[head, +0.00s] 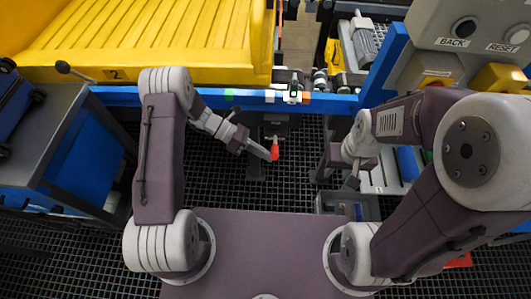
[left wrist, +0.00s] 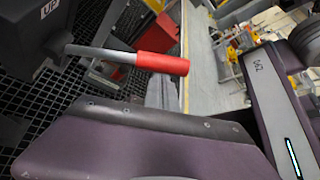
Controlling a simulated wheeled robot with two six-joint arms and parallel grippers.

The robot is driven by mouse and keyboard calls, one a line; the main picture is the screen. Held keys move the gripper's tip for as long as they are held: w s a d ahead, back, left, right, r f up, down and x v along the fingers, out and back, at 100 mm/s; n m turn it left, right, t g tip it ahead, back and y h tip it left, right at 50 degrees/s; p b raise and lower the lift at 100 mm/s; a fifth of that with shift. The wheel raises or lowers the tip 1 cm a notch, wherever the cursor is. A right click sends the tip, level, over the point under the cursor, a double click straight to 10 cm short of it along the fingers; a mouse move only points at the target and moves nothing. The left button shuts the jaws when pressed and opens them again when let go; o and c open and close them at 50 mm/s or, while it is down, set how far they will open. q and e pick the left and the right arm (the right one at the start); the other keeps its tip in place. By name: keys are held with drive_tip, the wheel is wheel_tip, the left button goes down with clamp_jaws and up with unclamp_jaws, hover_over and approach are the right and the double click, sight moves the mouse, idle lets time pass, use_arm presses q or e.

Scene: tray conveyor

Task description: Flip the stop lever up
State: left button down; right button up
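The stop lever's red grip (head: 275,150) hangs below the blue conveyor rail in the head view, under a dark box. In the left wrist view the red grip (left wrist: 162,63) sits on a grey rod that juts from the dark box (left wrist: 35,35) marked UP. My left gripper (head: 267,153) is right beside the red grip in the head view. I cannot tell whether it touches the grip, and its finger opening does not show clearly. My right gripper (head: 352,184) is low at the right, away from the lever, its fingers small and partly hidden.
A blue rail (head: 330,103) runs above the lever, with a yellow tray (head: 170,75) behind it at the left. A blue cabinet (head: 75,155) stands at the left. A grey box with BACK and RESET buttons (head: 465,28) is at the upper right. Dark grating lies below.

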use_arm(q)
drive_tip(key=shift+w+r, duration=0.25)
drive_tip(key=shift+r, duration=0.1)
